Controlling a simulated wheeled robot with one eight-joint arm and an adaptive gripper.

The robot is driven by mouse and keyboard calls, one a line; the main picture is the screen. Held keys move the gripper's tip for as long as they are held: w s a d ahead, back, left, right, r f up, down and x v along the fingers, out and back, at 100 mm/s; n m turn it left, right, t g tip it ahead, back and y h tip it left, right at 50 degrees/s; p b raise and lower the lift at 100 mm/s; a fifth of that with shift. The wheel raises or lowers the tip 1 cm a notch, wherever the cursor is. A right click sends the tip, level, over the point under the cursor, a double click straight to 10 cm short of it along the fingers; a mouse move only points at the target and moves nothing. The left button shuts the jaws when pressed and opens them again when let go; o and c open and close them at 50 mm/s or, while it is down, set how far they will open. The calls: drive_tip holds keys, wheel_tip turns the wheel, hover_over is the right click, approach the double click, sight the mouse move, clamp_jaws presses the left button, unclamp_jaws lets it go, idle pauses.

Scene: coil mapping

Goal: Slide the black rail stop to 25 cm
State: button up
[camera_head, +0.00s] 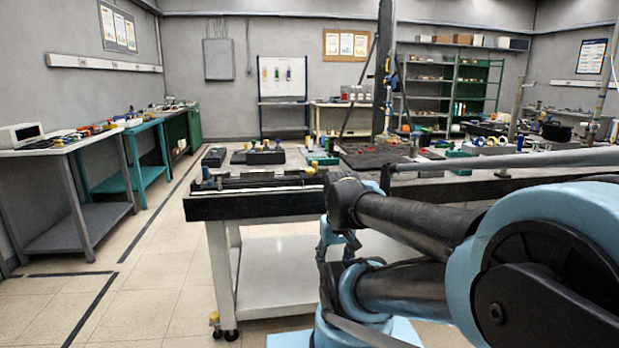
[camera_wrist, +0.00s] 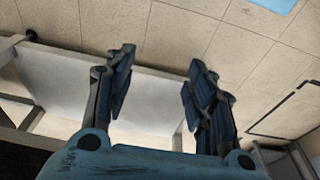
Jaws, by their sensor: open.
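A dark rail (camera_head: 262,181) lies along the near left part of the workbench top (camera_head: 250,206) in the head view. The black rail stop cannot be told apart from the other dark parts on or around the rail, and no scale marks are readable. My gripper (camera_wrist: 160,70) is open and empty in the wrist view, with its two dark blue fingers well apart. It also shows in the head view (camera_head: 338,246), below the bench top's front edge and partly hidden by my arm. It touches nothing that I can make out. The wrist view shows no rail.
A pale lower shelf (camera_wrist: 70,88) and floor tiles lie beyond my fingers. Other items crowd the bench behind. A metal bar (camera_head: 500,161) crosses above my arm. The floor left of the bench is clear.

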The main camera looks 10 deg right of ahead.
drive_tip(key=shift+s+r, duration=0.2)
drive_tip(key=shift+c, duration=1.1)
wheel_tip(320, 180, up, 30)
drive_tip(key=m+t+h, duration=0.1)
drive_tip(key=m+t, duration=0.1)
drive_tip(key=m, duration=0.1)
hover_over(315, 162)
drive_tip(key=s+a, duration=0.2)
drive_tip(key=s, duration=0.4)
drive_tip(key=x, duration=1.7)
drive_tip(key=shift+w+d, duration=0.25)
drive_tip(key=shift+d, duration=0.1)
drive_tip(key=shift+r, duration=0.1)
clamp_jaws()
